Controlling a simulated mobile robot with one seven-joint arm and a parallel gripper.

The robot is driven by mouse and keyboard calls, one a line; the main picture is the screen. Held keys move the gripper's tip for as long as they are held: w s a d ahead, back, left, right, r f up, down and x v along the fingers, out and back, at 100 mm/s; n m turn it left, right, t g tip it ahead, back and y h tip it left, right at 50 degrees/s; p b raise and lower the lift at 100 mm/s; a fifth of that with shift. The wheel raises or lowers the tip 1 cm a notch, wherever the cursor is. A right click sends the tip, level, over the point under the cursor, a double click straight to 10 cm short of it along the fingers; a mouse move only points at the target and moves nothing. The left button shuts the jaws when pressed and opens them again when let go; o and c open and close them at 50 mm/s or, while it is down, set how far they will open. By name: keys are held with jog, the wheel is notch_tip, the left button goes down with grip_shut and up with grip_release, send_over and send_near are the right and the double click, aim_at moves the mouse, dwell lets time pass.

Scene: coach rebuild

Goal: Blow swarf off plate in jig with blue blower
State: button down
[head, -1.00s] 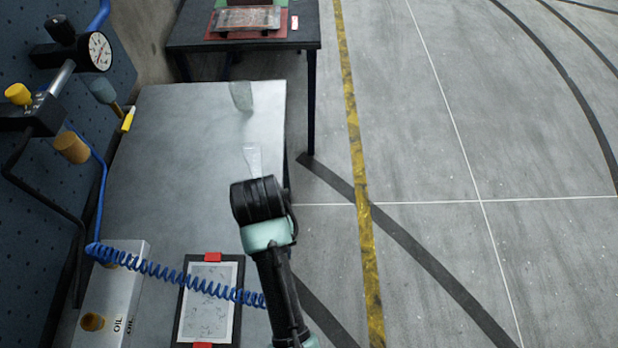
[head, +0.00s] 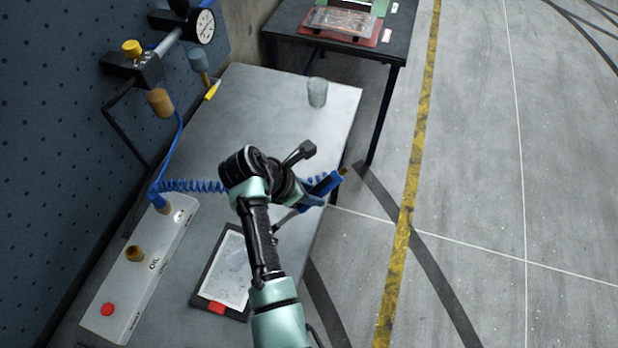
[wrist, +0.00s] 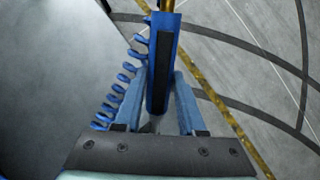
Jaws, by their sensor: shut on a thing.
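My gripper (head: 306,200) is shut on the blue blower (head: 325,187), out over the bench's right edge. The blower has a brass tip that points up and right, away from the plate. In the wrist view the blower (wrist: 159,75) stands between the two blue fingers of my gripper (wrist: 160,108). A coiled blue hose (head: 190,185) runs from the wall fitting toward it, partly behind my arm. The pale plate (head: 229,268) lies in a dark jig (head: 208,260) with a red clamp (head: 217,307). Grey marks show on the plate; my arm covers its right side.
A long grey box (head: 150,255) with knobs, a red button and an "OIL" label stands along the bench's left side. A clear cup (head: 317,91) stands at the bench's far end. Beyond is a dark table (head: 290,18) with a red-based fixture. The bench's middle is clear.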

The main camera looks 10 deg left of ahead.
aim_at(292, 211)
jog(key=shift+w+a+r+n+t, duration=0.4)
jog(key=shift+n+t, duration=0.2)
jog(key=shift+n, duration=0.3)
jog(key=shift+s+a+f+b, duration=0.7)
jog(key=shift+s+f+b, duration=0.15)
jog(key=shift+s+b, duration=0.25)
jog(key=shift+s+a+f+b, duration=0.7)
jog(key=shift+s+f+b, duration=0.2)
jog(key=shift+b, duration=0.2)
dwell(0.6)
jog(key=shift+a+r, duration=0.1)
dwell(0.4)
jog(key=c, duration=1.1)
grip_release()
jog(key=shift+c, duration=0.2)
grip_shut()
